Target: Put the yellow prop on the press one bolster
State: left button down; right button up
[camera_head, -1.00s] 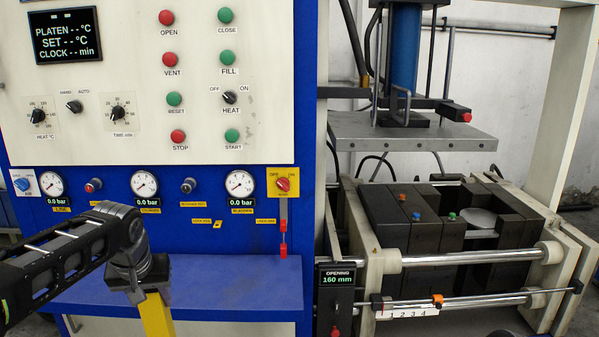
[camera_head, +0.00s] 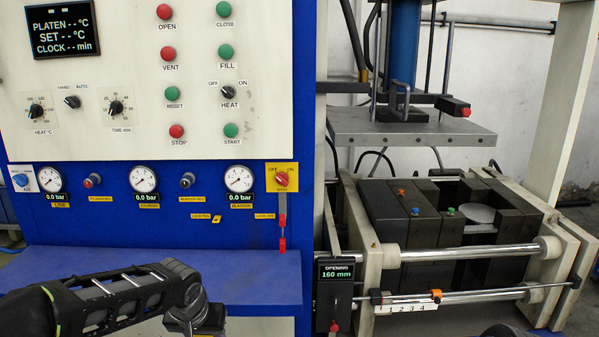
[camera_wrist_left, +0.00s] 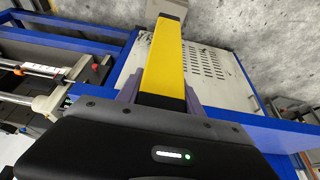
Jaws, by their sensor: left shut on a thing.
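The yellow prop (camera_wrist_left: 165,62) is a long yellow bar with a dark end, seen in the left wrist view. My left gripper (camera_wrist_left: 160,95) is shut on it, with a finger on each side. In the head view my left arm reaches in at the bottom left, in front of the blue shelf, and the prop is below the picture edge. The press at the right has a grey upper plate (camera_head: 412,138) above a frame with black blocks (camera_head: 400,213). I cannot tell which surface is the bolster. My right gripper is not in view.
A blue shelf (camera_head: 120,268) juts out under the control panel (camera_head: 130,110). Two chrome rods (camera_head: 470,255) and an opening display (camera_head: 337,272) run along the press front. A white vented panel (camera_wrist_left: 208,75) lies beyond the prop in the wrist view.

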pick_arm(q)
jog(key=s+f, duration=0.4)
jog(key=shift+f, duration=0.4)
jog(key=shift+w, duration=0.1)
dwell(0.8)
